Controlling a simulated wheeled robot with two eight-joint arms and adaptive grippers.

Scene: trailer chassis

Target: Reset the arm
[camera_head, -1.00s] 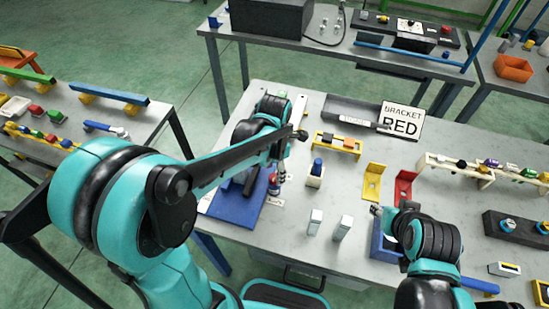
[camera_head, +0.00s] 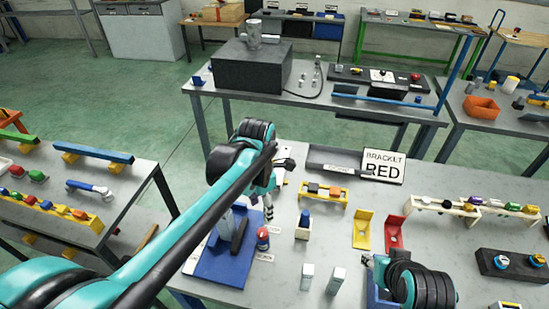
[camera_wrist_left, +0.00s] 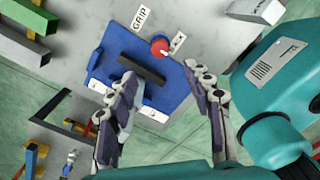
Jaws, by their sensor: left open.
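My left arm (camera_head: 185,235) crosses the head view from the lower left and bends down over the table. My left gripper (camera_head: 253,205) hangs above a blue board (camera_head: 225,263), partly hidden by the arm. The board has a dark bar (camera_wrist_left: 142,68) and a red round part (camera_wrist_left: 160,46) beside a GRIP label (camera_wrist_left: 141,18). My right arm (camera_head: 425,288) is at the lower right. Its gripper (camera_head: 371,262) is small and mostly hidden over a blue tray.
A yellow bracket (camera_head: 362,229) and a red bracket (camera_head: 394,232) stand mid-table. Two pale blocks (camera_head: 336,280) are near the front. A side table (camera_head: 120,185) stands left across a floor gap.

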